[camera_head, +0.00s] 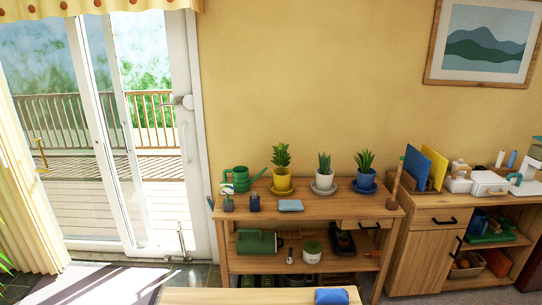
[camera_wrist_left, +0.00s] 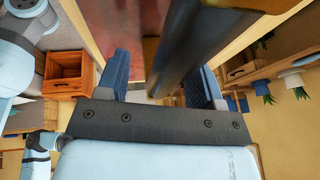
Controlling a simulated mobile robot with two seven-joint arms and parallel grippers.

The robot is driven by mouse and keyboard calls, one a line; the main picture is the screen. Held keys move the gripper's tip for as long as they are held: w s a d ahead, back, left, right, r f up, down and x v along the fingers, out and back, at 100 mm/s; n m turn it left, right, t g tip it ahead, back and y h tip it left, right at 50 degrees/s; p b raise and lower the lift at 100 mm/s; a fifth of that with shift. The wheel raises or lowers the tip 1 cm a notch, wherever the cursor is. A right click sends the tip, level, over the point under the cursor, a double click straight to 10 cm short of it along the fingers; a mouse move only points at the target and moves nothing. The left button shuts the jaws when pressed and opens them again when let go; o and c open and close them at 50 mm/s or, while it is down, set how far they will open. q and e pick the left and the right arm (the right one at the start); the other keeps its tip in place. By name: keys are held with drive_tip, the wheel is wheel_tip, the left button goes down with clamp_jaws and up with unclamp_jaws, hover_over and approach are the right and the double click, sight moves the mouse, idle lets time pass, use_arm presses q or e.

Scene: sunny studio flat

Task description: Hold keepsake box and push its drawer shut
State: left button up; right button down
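My left gripper (camera_wrist_left: 163,64) shows in the left wrist view. Its two blue pads are well apart, and a dark rounded bar (camera_wrist_left: 190,45) shows beyond or between them; I see no grip on it. I cannot make out a keepsake box for sure. A small orange-brown wooden box (camera_wrist_left: 68,74) with an open-looking front is at the left of the wrist view, apart from the gripper. In the head view a blue item (camera_head: 331,297) lies on a near wooden surface (camera_head: 240,297), cut by the bottom edge. My right gripper is not in view.
A wooden plant bench (camera_head: 330,212) stands against the wall, with a green watering can (camera_head: 240,178) and potted plants. A cabinet (camera_head: 428,262) is to its right. A glass sliding door (camera_head: 100,130) is at the left. Floor (camera_head: 110,284) shows before it.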

use_arm(q)
drive_tip(key=v, duration=1.2)
drive_tip(key=shift+r, duration=0.1)
drive_tip(key=o, duration=0.5)
drive_tip(key=shift+d, duration=0.1)
drive_tip(key=shift+r, duration=0.1)
